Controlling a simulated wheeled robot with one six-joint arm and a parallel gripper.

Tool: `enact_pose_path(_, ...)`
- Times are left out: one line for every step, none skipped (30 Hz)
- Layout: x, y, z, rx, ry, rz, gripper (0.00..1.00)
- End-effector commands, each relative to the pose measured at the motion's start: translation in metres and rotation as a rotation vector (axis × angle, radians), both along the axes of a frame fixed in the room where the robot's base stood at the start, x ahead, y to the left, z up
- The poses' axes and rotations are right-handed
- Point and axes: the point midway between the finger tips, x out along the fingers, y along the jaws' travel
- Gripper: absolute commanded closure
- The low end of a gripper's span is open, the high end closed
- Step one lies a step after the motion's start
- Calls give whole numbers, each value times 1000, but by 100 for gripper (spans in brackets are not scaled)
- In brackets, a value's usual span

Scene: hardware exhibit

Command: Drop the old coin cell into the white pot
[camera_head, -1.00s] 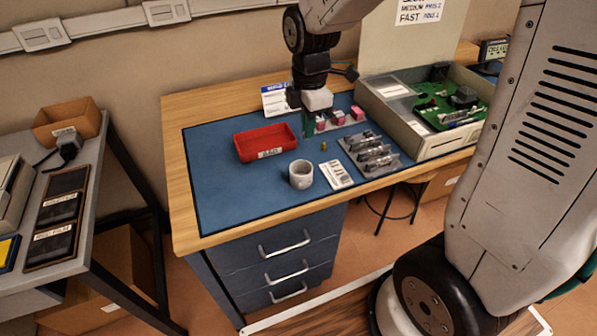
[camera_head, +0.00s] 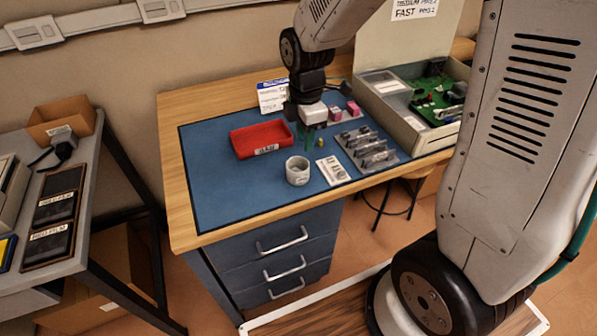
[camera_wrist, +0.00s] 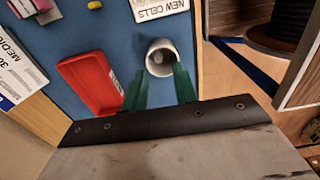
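The white pot (camera_head: 289,178) stands upright on the blue mat. It also shows in the wrist view (camera_wrist: 150,62), with a round grey patch inside; I cannot tell whether that is its floor or a cell. My gripper (camera_head: 309,146) points down over the mat, behind and slightly right of the pot. In the wrist view its two green fingers (camera_wrist: 158,80) are apart, with no object clearly seen between them. I cannot make out the old coin cell for certain. A small yellow-green object (camera_head: 321,142) is just right of the fingers.
A red tray (camera_head: 237,146) lies left of my gripper. A white card marked "NEW CELLS" (camera_head: 333,170) is right of the pot. A metal holder with cylinders (camera_head: 370,153) and pink blocks (camera_head: 343,110) stand further right. The mat's front left (camera_head: 225,200) is clear.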

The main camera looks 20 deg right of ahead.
Motion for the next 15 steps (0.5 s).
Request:
enact_pose_path(0,0,0,0,0,0,71)
enact_pose_path(0,0,0,0,0,0,71)
enact_pose_path(0,0,1,0,-1,0,71)
enact_pose_path(0,0,2,0,-1,0,71)
enact_pose_path(0,0,5,0,-2,0,71)
enact_pose_path(1,0,9,0,-3,0,71)
enact_pose_path(1,0,13,0,-4,0,71)
enact_pose_path(1,0,17,0,-4,0,71)
enact_pose_path(1,0,24,0,-4,0,71)
enact_pose_path(1,0,30,0,-5,0,71)
enact_pose_path(1,0,35,0,-4,0,71)
enact_pose_path(1,0,42,0,-5,0,71)
enact_pose_path(1,0,48,0,-5,0,71)
enact_pose_path(1,0,52,0,-5,0,71)
enact_pose_path(1,0,58,0,-3,0,71)
